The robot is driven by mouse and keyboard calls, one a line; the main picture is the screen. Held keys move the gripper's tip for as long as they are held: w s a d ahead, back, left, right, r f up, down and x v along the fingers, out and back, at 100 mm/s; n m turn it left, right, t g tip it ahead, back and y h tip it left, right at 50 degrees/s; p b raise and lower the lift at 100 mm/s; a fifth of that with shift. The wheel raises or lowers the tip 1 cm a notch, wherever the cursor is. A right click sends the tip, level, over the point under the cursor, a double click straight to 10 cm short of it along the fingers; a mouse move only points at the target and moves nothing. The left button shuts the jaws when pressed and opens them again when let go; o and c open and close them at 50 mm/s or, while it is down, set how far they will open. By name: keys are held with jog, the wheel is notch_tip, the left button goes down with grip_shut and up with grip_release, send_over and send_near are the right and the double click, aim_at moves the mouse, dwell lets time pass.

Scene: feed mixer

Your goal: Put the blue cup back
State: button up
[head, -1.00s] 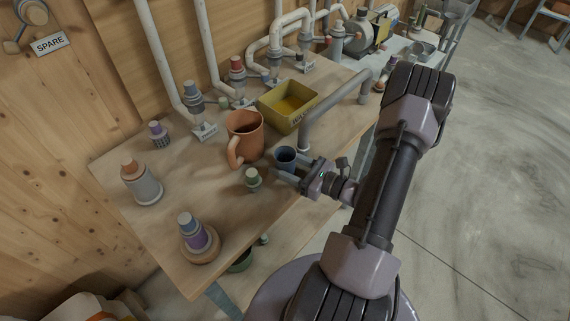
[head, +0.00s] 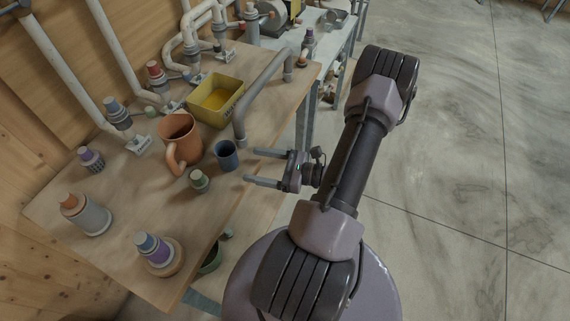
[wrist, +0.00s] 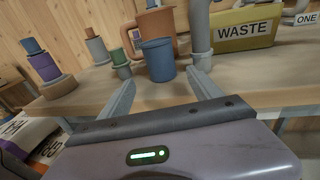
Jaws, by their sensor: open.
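The blue cup (head: 227,155) stands upright on the wooden bench (head: 121,237), near its front edge. It also shows in the wrist view (wrist: 158,60), straight ahead and beyond the fingers. My gripper (head: 254,167) is open and empty, with its fingertips to the right of the cup and apart from it. In the wrist view the two fingers spread either side below the cup. An orange mug (head: 180,140) stands just behind the cup to the left, its handle toward the front. A small green-capped jar (head: 198,180) stands left of the cup.
A yellow WASTE bin (head: 216,100) and a bent grey pipe (head: 262,90) stand behind the cup. Several capped fittings, such as a purple and blue one (head: 155,250), stand at the left. Open concrete floor (head: 450,200) lies to the right.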

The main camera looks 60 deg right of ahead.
jog(key=p+v, duration=0.1)
jog(key=v, duration=0.7)
jog(key=w+a+r+n+g+y, duration=0.2)
jog(key=w+a+r+n+g, duration=0.3)
jog(key=a+r+n+g, duration=0.25)
jog(key=w+a+r+n+g+y, duration=0.2)
jog(key=w+a+r+n+g, duration=0.2)
jog(key=a+r+n+g, duration=0.4)
jog(key=s+a+r+n+t+h, duration=0.2)
jog(key=a+r+n, duration=0.3)
jog(key=a, duration=0.3)
jog(key=s+a+r+n+t+h+b, duration=0.1)
jog(key=a+r+n+h, duration=0.3)
jog(key=a+n, duration=0.4)
jog(key=shift+s+r+t+h, duration=0.4)
jog(key=shift+s+r+t, duration=0.1)
jog(key=shift+t, duration=0.25)
